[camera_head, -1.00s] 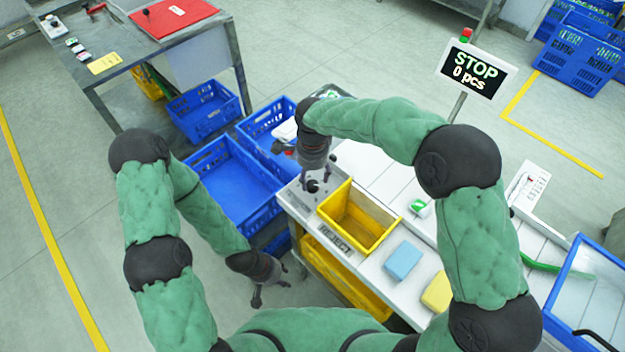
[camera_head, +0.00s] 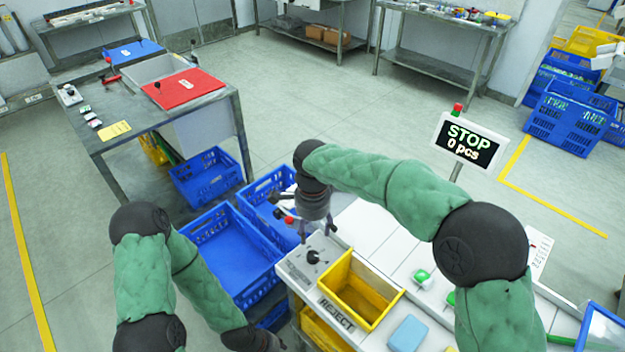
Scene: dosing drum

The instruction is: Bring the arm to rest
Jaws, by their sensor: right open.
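My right gripper (camera_head: 317,236) is open and empty, pointing down. It hangs above the grey control box with a small black lever (camera_head: 313,257) at the table's left end. In the picture it now sits above the lever, with a gap between them. My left gripper (camera_head: 278,343) is low at the bottom edge, left of the table. Its fingers are mostly cut off, so its opening does not show. The display sign (camera_head: 466,143) reads STOP, 0 pcs.
The yellow reject bin (camera_head: 362,288) stands right of the lever. A blue block (camera_head: 407,334) and green-and-white pieces (camera_head: 423,278) lie on the white table. Blue crates (camera_head: 233,248) stand left of it. A steel bench (camera_head: 150,100) is at upper left. Open floor lies beyond.

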